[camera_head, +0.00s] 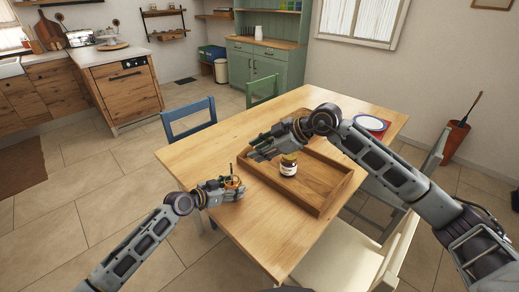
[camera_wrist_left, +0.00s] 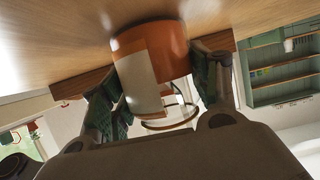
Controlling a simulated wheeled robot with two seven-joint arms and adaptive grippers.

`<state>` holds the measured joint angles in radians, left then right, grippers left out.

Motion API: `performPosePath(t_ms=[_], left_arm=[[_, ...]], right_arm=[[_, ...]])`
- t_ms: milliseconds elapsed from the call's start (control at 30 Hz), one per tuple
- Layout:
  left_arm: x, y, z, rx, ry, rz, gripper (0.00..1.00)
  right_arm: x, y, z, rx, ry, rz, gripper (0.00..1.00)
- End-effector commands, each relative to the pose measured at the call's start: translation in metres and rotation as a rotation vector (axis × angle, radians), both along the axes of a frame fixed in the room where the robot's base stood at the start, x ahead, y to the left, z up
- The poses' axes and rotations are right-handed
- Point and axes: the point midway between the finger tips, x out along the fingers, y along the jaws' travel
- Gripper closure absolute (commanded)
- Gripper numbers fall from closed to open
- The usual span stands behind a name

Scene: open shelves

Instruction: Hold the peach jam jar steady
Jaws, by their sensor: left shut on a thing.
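My left gripper (camera_head: 228,187) is shut on an orange jar (camera_head: 233,182), which I take to be the peach jam jar, low at the table's left edge. In the left wrist view, which shows the table at the top, the jar (camera_wrist_left: 150,58) has a white label and a thin wire loop. Green finger pads of my left gripper (camera_wrist_left: 160,90) sit on both sides of it.
A wooden tray (camera_head: 322,190) lies on the table (camera_head: 262,226). In it stands a dark jar (camera_head: 288,169) with a white label, close to my right gripper. A plate on a red mat (camera_head: 371,124) lies at the far right. Chairs surround the table; its front part is clear.

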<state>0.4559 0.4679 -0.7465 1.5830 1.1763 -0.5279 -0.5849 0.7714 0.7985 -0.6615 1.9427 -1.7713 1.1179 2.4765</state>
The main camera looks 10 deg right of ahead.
Motion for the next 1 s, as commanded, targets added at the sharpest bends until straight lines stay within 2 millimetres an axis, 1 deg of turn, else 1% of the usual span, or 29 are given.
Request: performPosePath(t_ms=[33,67,100,267,733,1000], left_arm=[[-0.003,0.001,-0.007,0.007,0.011,-0.003,0.76],[-0.003,0.001,-0.007,0.007,0.011,-0.003,0.76],[-0.003,0.001,-0.007,0.007,0.01,-0.002,0.35],[-0.001,0.0,-0.004,0.004,0.006,-0.001,0.15],[-0.001,0.001,0.0,0.002,0.001,0.0,0.14],[-0.009,0.013,0.005,0.002,0.001,0.0,0.14]], right_arm=[[0.0,0.0,0.0,0.0,0.0,0.0,0.7],[0.0,0.0,0.0,0.0,0.0,0.0,0.7],[0.0,0.0,0.0,0.0,0.0,0.0,0.7],[0.0,0.0,0.0,0.0,0.0,0.0,0.7],[0.0,0.0,0.0,0.0,0.0,0.0,0.7],[0.0,0.0,0.0,0.0,0.0,0.0,0.7]])
